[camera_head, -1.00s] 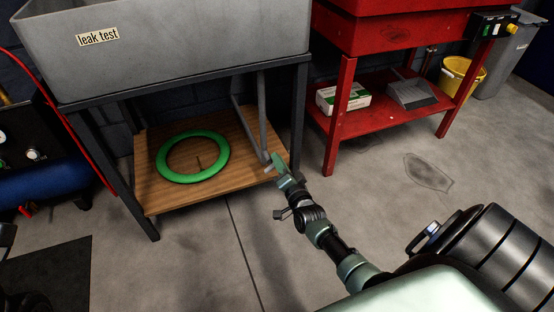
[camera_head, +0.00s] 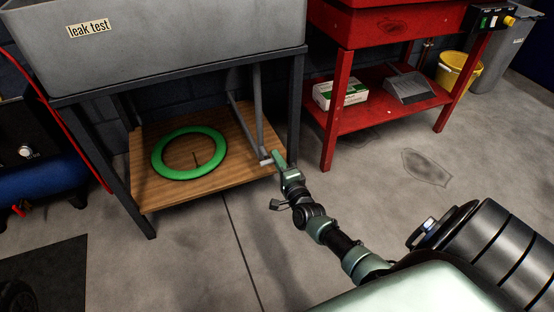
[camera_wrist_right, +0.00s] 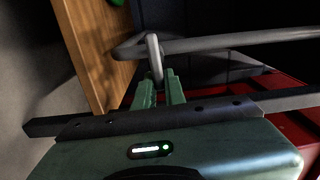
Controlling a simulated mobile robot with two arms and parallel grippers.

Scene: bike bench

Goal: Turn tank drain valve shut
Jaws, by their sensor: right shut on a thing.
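The grey tank (camera_head: 165,45) marked "leak test" stands on a dark frame. Thin grey pipes (camera_head: 261,125) run down beneath it to the drain valve's pale lever (camera_head: 266,161), beside the shelf's right edge. My right gripper (camera_head: 273,160) is at this lever. In the right wrist view, the green fingers of the right gripper (camera_wrist_right: 159,88) are shut on the lever (camera_wrist_right: 155,58), and a grey pipe (camera_wrist_right: 225,43) runs off to the right behind it. The fingers hide part of the lever, and its exact angle is hard to tell. My left gripper is not in view.
A wooden shelf (camera_head: 215,190) under the tank carries a green ring (camera_head: 166,168). The dark frame leg (camera_head: 297,110) stands close to my right gripper. A red bench (camera_head: 343,100) with a white-green box (camera_head: 340,93) is to the right. The floor (camera_head: 330,185) between is clear.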

